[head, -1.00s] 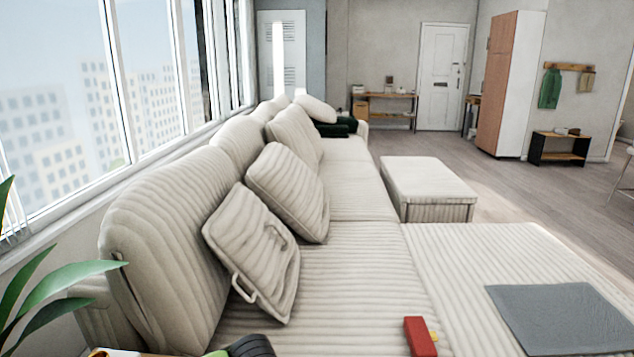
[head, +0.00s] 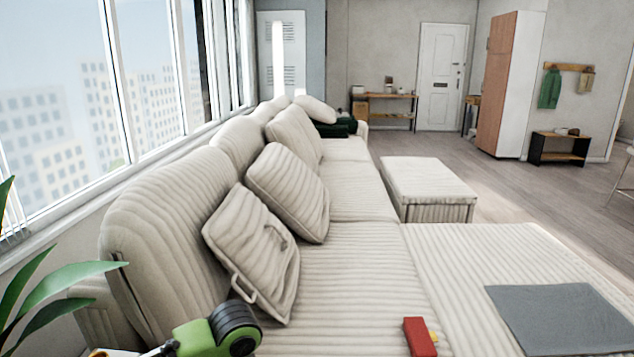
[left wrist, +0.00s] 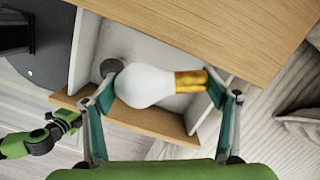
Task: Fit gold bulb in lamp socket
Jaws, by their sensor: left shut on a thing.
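The bulb (left wrist: 145,85) has a white, rounded glass body and a gold screw base (left wrist: 190,81). In the left wrist view it lies sideways between the fingers of my left gripper (left wrist: 160,95). That gripper is shut on it, with the glass end by the left finger and the gold base by the right finger. In the head view only a green and black part of my arm shows at the bottom left; the fingers and bulb are out of sight there. I cannot make out a lamp or its socket. My right gripper is not in view.
In the left wrist view a wooden-topped unit (left wrist: 215,25) with pale, open compartments lies behind the bulb. In the head view a ribbed cream sofa (head: 345,290) carries cushions, a red object (head: 419,337) and a grey mat (head: 560,318). A leafy plant (head: 60,285) stands at the left edge.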

